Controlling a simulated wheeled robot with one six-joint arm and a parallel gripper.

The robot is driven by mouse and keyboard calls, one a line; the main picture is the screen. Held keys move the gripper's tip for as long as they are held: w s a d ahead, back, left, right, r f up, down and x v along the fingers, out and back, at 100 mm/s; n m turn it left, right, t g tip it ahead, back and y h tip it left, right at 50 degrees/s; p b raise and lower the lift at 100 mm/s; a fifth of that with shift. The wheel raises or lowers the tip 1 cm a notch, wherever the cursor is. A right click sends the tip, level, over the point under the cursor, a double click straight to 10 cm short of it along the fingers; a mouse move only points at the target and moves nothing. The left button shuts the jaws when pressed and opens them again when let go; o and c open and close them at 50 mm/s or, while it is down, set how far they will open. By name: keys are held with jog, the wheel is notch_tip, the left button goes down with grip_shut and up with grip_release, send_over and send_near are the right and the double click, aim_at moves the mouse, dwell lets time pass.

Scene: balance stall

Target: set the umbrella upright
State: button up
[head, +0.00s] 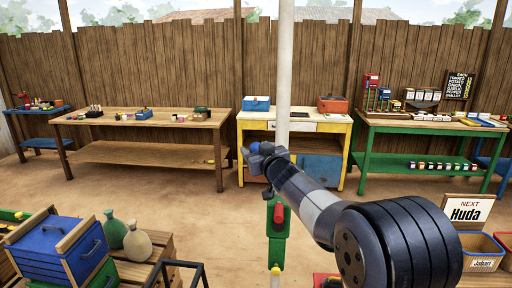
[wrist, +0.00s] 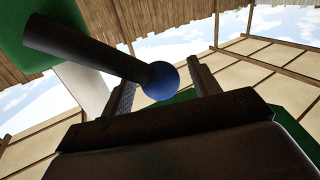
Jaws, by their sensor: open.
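No umbrella canopy shows clearly. A white pole (head: 284,70) rises through the middle of the head view, nearly upright, with a green bracket (head: 278,235) and a red part low on it. In the wrist view, a dark rod (wrist: 85,45) with a blue ball end (wrist: 161,82) reaches from a green block (wrist: 45,40) beside a pale post (wrist: 84,88). My gripper (head: 256,152) is beside the pole. In the wrist view my gripper (wrist: 162,92) is open, with the ball between or just in front of its fingers; contact cannot be told.
A yellow table (head: 297,127), a wooden table (head: 140,118) and a green table (head: 430,129) stand along the fence. A blue crate (head: 58,250) is at front left; a "Huda" sign (head: 468,210) and bins are at front right. Bare ground lies between. Beige panels (wrist: 255,60) with brown beams show in the wrist view.

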jog(key=shift+w+a, duration=0.2)
jog(key=shift+w, duration=0.15)
grip_shut()
dwell(0.5)
